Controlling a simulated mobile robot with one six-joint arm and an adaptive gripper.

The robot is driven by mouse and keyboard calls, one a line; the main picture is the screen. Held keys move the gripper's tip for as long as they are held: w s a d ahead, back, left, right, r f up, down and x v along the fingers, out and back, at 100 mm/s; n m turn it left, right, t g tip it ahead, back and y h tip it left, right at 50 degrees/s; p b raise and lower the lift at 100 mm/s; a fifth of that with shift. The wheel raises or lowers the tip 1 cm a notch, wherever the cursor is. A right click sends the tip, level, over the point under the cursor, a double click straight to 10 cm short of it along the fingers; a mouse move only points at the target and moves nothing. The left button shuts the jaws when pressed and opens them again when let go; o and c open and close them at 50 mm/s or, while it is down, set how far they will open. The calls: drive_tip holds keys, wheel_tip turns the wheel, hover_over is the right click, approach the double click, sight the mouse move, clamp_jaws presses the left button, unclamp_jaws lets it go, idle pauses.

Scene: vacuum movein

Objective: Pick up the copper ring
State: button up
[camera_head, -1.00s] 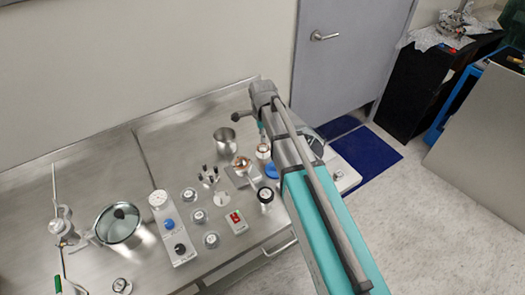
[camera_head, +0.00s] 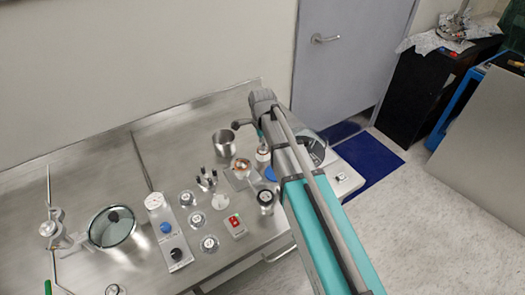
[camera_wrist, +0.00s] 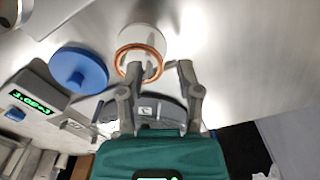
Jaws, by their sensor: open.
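The copper ring (camera_wrist: 141,46) shows in the wrist view on the near end of a white cylindrical holder (camera_wrist: 138,33). My gripper (camera_wrist: 160,67) is open and empty, with its two fingers apart. The left finger overlaps the ring's lower edge in the picture; the right finger is just right of the ring. I cannot tell whether they touch. In the head view the holder (camera_head: 262,154) stands beside my arm, partly covered by it, and the fingers are not clear.
A blue round lid (camera_wrist: 78,69) lies left of the holder. A scale with a green display (camera_wrist: 34,102) stands farther left. In the head view a metal beaker (camera_head: 223,143), a red-faced device (camera_head: 234,226) and a black-topped jar (camera_head: 265,200) stand nearby. Bare metal lies right of the ring.

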drive_tip(key=shift+f+b, duration=0.25)
drive_tip(key=shift+b, duration=0.05)
idle(0.6)
clamp_jaws()
